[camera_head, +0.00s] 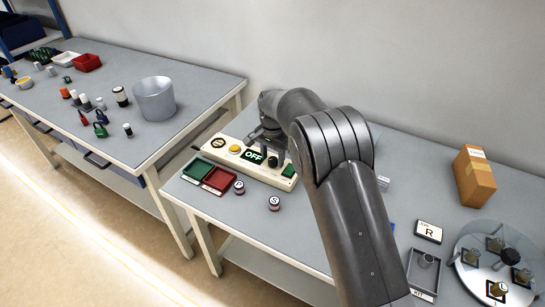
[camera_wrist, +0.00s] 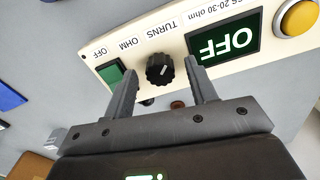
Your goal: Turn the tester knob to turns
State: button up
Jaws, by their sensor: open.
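The tester (camera_head: 232,152) is a long cream panel on the right-hand table. It carries a yellow button (camera_wrist: 299,18), a dark sign (camera_wrist: 224,42) reading OFF, and a green patch (camera_wrist: 110,73). Its black ribbed knob (camera_wrist: 160,69) sits below the printed labels OFF, OHM and TURNS, which appear upside down in the wrist view. My gripper (camera_wrist: 163,82) is open, with one finger on each side of the knob and a visible gap to both. In the head view the knob (camera_head: 273,160) is partly hidden by my gripper (camera_head: 270,140).
A green tray (camera_head: 197,169) and a red tray (camera_head: 219,180) lie in front of the tester, with two small round pieces beside them. A cardboard box (camera_head: 474,177) and a round glass plate (camera_head: 470,262) are at right. The other table (camera_head: 205,85) stands at left.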

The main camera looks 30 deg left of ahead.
aim_at(274, 159)
notch_tip(274, 159, up, 10)
jog(key=shift+r, duration=0.25)
dwell(0.4)
jog(key=s+d+r+t, duration=0.1)
jog(key=d+r, duration=0.4)
jog(key=d, duration=0.5)
jog(key=s+d+r+y, duration=0.1)
jog(key=d+r, duration=0.5)
jog(key=d, duration=0.3)
jog(key=s+d+r+t, duration=0.15)
jog(key=d+r, duration=0.35)
jog(key=d, duration=0.5)
jog(key=s+d+r+t, duration=0.1)
jog(key=s+d+r, duration=0.1)
jog(key=s+d, duration=0.9)
jog(key=s+d+f+n+t+h, duration=0.1)
jog(key=s+d+f+t, duration=0.1)
jog(key=s+d+f, duration=0.3)
jog(key=s+d, duration=0.4)
jog(key=s, duration=0.2)
jog(key=shift+s+d, duration=0.15)
jog(key=shift+s, duration=0.25)
